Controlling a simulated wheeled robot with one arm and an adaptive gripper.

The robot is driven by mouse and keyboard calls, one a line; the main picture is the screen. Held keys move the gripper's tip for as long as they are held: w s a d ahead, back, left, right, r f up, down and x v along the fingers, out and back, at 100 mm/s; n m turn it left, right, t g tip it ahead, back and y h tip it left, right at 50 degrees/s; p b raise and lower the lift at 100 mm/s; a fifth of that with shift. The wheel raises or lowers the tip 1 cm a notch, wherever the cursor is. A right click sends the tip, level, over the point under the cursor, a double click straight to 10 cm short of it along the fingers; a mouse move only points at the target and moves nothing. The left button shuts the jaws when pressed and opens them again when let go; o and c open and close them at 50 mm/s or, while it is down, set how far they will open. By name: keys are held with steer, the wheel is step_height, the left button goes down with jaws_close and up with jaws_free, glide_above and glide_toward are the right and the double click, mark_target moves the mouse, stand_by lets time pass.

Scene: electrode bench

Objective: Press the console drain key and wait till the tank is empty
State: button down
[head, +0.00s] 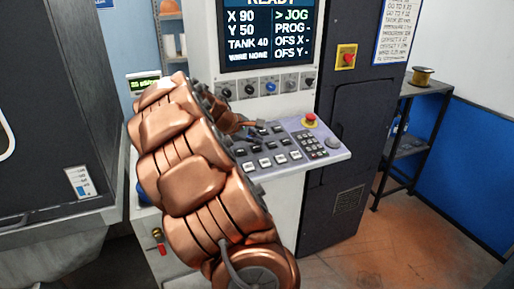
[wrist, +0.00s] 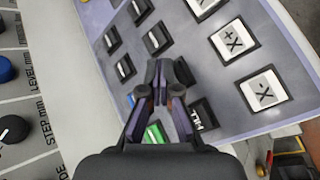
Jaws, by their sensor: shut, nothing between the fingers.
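The console (head: 318,152) has a sloped panel of black and white keys. In the wrist view my gripper (wrist: 170,72) is shut and empty, its fingertips over the panel (wrist: 190,55). Whether they touch a key cannot be told. A dark key (wrist: 203,113) that seems to read FILL and a green key (wrist: 154,133) lie beside the fingers, and a bit of blue key shows left of them. I cannot read a drain label. The screen (head: 265,35) reads READY, X 90, Y 50, TANK 40. A level gauge (head: 78,184) with blue in its lower part is on the tank's side.
A red stop button (head: 310,120) sits on the panel's far right, and a row of knobs (head: 270,87) lies under the screen. White X+ (wrist: 233,40) and X- (wrist: 263,91) keys are right of my fingers. A shelf (head: 412,130) stands right; the floor before it is clear.

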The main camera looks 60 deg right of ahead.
steer(key=shift+f, duration=0.15)
stand_by(0.3)
steer(key=shift+w+f, duration=0.15)
steer(key=shift+f, duration=0.15)
steer(key=shift+f+b, duration=0.35)
stand_by(0.7)
steer(key=shift+r, duration=0.1)
stand_by(0.3)
steer(key=shift+r+p, duration=0.4)
steer(key=shift+r, duration=0.3)
steer(key=r+p, duration=0.1)
steer(key=r, duration=0.2)
steer(key=s+r+p, duration=0.1)
steer(key=r, duration=0.1)
steer(key=shift+a+p, duration=0.3)
stand_by(0.8)
